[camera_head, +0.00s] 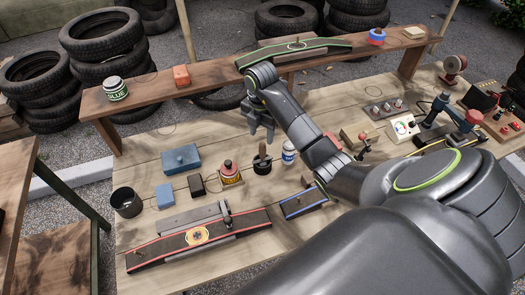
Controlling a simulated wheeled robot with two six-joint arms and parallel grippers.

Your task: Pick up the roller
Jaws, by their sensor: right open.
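My right gripper (261,127) is open and empty, fingers pointing down, above the middle of the wooden workbench (150,232). No thing shows between its fingers. I cannot tell for sure which item is the roller. A small red-and-dark tool (364,147) stands right of my right forearm. A dark cup with an upright handle (262,160) stands below my gripper in the picture, apart from it. My right arm hides part of the bench's middle and right. My left gripper is not in view.
A red-edged tray (150,256) and blue tray (297,205) lie at the front. A raised shelf (150,91) runs along the back, with a green-edged tray (330,43).

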